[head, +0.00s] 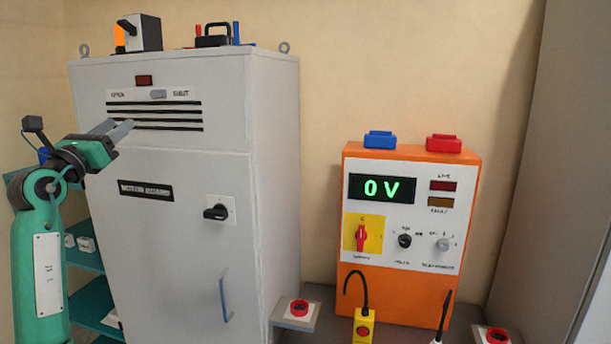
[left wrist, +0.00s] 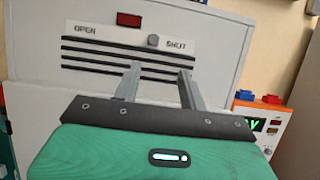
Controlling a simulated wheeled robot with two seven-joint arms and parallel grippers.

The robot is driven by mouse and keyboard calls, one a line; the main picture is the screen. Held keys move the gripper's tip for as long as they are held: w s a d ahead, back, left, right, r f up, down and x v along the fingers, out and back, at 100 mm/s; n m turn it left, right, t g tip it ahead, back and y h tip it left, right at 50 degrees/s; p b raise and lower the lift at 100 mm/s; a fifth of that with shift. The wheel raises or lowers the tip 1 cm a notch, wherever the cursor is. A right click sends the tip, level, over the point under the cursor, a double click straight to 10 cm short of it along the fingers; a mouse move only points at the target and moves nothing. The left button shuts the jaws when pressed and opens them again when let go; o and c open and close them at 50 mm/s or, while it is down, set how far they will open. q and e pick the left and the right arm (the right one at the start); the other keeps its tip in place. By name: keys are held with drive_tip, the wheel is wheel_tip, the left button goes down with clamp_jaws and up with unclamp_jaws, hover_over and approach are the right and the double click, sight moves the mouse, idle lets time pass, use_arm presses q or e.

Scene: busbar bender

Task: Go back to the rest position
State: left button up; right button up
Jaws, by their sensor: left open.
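My left gripper (head: 118,130) is open and empty in front of the upper panel of a grey cabinet (head: 190,250). In the left wrist view its two fingers (left wrist: 158,82) stand apart, with the black vent slots (left wrist: 90,55) behind them. Above the slots are a dark red lamp (head: 144,80) and a grey slider or knob (head: 158,94) between the words OPEN and SHUT. In the left wrist view the knob (left wrist: 153,41) sits close to SHUT. I cannot tell whether the fingers touch the panel. My right gripper is not in view.
An orange tester (head: 410,290) reading 0 V stands to the right. Red-buttoned boxes (head: 299,309) and a yellow pendant (head: 364,326) are at the front. Teal shelves (head: 90,258) are left of the cabinet. A grey wall or panel (head: 560,180) closes the right side.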

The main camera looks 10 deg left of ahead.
use_arm(q)
drive_tip(key=s+d+f+n+t+h, duration=0.1)
drive_tip(key=s+d+f+n+t, duration=0.4)
drive_tip(key=d+f+n, duration=0.6)
drive_tip(key=s+d+f+n+g+y, duration=0.1)
drive_tip(key=s+f+n+g+y, duration=0.3)
drive_tip(key=f+n, duration=0.5)
drive_tip(key=s+d+f+n+g+y, duration=0.1)
drive_tip(key=s+f+n+g+y, duration=0.35)
drive_tip(key=f, duration=0.95)
drive_tip(key=s+d+f+n+g+y, duration=0.15)
drive_tip(key=f+n+g, duration=0.35)
drive_tip(key=f+n, duration=0.5)
drive_tip(key=s+d+f+g+h, duration=0.45)
drive_tip(key=s+d+f, duration=0.25)
drive_tip(key=s+f, duration=0.35)
drive_tip(key=s+d+f+g+h, duration=0.3)
drive_tip(key=s+d+f+g, duration=0.35)
drive_tip(key=s+f, duration=0.4)
wheel_tip(320, 180, down, 27)
drive_tip(key=s, duration=0.2)
drive_tip(key=s+a+f+g, duration=0.2)
drive_tip(key=s+a+f, duration=0.1)
drive_tip(key=s+f, duration=1.6)
drive_tip(key=shift+s+f, duration=0.3)
drive_tip(key=shift+f, duration=0.35)
drive_tip(key=shift+y, duration=0.25)
